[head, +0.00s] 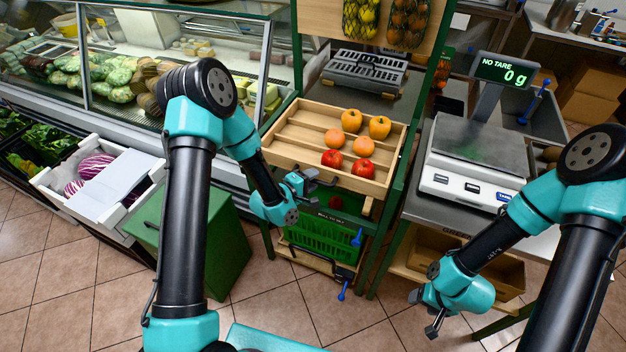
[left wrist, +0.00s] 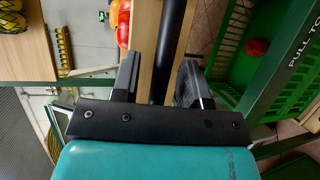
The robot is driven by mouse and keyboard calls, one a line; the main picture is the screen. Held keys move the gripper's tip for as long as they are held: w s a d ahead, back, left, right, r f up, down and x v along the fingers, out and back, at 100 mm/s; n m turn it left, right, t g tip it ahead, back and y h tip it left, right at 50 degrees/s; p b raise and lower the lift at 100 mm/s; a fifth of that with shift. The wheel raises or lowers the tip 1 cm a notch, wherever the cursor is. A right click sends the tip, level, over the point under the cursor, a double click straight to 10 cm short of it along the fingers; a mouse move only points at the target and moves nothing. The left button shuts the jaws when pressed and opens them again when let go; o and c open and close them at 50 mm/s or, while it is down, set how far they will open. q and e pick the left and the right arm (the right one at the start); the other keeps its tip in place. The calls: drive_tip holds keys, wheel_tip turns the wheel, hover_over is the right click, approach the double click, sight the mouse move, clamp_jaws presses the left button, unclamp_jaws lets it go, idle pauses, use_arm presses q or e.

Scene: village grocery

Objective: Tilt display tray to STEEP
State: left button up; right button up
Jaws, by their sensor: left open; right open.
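The wooden display tray (head: 285,150) stands on a green-framed rack, its slatted face sloping toward me. It holds two yellow-orange peppers (head: 365,124), two orange fruits (head: 349,141) and two red tomatoes (head: 347,163). My left gripper (head: 304,180) is open at the tray's front edge. In the left wrist view its fingers (left wrist: 160,82) stand on either side of a dark bar (left wrist: 169,50) and the wooden front board (left wrist: 146,58); I cannot tell whether they touch. My right gripper (head: 424,314) is open and empty, low in front of the scale stand.
A scale (head: 478,150) reading 0 g stands right of the rack. A glass counter, a white crate (head: 60,172) and a green box (head: 225,240) are left. Floor in front is clear.

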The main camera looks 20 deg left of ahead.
use_arm(q)
clamp_jaws()
idle(0.5)
